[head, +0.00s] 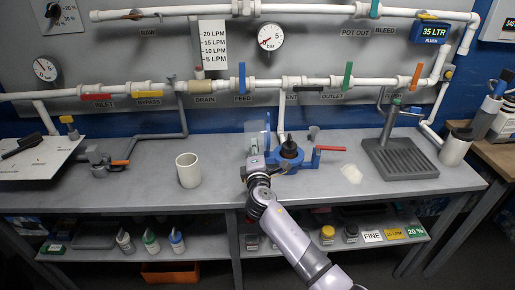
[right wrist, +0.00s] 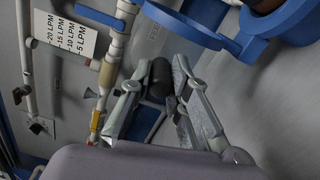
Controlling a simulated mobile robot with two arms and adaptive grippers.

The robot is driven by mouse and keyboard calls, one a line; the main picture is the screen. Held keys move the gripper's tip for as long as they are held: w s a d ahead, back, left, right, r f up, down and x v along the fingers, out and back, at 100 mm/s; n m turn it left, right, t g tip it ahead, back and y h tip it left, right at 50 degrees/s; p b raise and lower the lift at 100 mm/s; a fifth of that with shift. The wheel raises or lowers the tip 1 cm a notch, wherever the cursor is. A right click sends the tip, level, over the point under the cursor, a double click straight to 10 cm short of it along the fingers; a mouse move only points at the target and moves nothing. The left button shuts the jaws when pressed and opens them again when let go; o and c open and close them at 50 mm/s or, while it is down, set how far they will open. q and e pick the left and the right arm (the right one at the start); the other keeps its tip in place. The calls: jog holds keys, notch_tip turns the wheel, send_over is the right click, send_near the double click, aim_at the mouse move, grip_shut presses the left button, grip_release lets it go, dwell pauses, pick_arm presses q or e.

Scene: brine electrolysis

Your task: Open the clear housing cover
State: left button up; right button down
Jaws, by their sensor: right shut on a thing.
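The clear housing cover (head: 254,132) shows in the head view as a faint see-through panel standing upright at the left of the blue housing (head: 303,160) on the bench. A dark round part (head: 290,150) sits in the housing. My right gripper (head: 258,168) is at the front left of the housing, below the clear panel. In the right wrist view its two fingers (right wrist: 162,90) are closed around a short black cylindrical handle (right wrist: 161,76). The handle's join to the cover is hidden. The blue housing ring (right wrist: 185,22) lies just beyond the fingers. My left gripper is out of view.
A white mug (head: 188,171) stands left of my right arm. A red-handled lever (head: 330,148), white powder (head: 351,174) and a grey drain tray (head: 400,160) lie to the right. Pipes with coloured valve handles run along the wall behind. The bench between mug and housing is clear.

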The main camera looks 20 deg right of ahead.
dwell(0.3)
jog(key=c, duration=1.6)
grip_release()
jog(key=shift+o, duration=0.6)
jog(key=shift+f, duration=0.1)
jog(key=shift+d, duration=0.1)
jog(key=v, duration=1.2)
